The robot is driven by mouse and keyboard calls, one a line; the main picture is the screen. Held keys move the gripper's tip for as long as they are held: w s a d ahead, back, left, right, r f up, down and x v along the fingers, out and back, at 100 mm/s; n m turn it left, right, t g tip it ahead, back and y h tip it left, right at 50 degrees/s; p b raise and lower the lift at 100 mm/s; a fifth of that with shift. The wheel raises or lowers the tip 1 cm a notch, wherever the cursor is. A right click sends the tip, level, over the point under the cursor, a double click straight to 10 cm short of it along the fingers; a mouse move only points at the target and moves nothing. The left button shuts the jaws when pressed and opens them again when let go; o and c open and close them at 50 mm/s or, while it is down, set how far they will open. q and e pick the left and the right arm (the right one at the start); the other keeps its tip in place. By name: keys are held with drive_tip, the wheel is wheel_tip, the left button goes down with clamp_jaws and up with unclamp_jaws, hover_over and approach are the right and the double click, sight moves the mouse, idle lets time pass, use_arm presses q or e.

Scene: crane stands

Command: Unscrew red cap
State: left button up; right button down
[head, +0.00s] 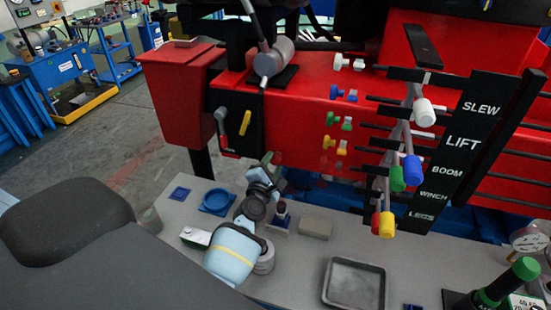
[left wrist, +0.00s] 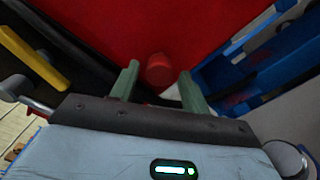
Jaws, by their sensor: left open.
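The red cap (left wrist: 159,69) shows in the left wrist view as a short red cylinder against the red crane body (left wrist: 200,25). My left gripper (head: 271,160) is raised against the lower part of the red body in the head view. Its two greenish fingers are open, and in the left wrist view the cap appears between and just beyond the fingertips. The fingers stand apart from each other, with a visible gap on each side of the cap. In the head view the cap is small and mostly hidden by the gripper. My right gripper is not in view.
A yellow handle (head: 245,122) on a black plate is left of the gripper. Coloured knobs and levers with a black label board (head: 463,150) are to the right. The grey bench (head: 205,268) below holds a blue dish (head: 216,200), a grey block (head: 316,228) and a metal tray (head: 354,262).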

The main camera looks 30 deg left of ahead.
use_arm(q)
drive_tip(key=m, duration=0.3)
drive_tip(key=shift+r, duration=0.25)
drive_tip(key=shift+f+m+p, duration=0.2)
drive_tip(key=shift+m+p, duration=0.1)
drive_tip(key=shift+m, duration=0.5)
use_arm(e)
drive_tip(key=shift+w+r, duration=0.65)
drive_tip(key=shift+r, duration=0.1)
use_arm(q)
drive_tip(key=shift+r+m, duration=0.15)
drive_tip(key=shift+m, duration=0.45)
drive_tip(key=m, duration=0.3)
drive_tip(key=shift+m, duration=0.3)
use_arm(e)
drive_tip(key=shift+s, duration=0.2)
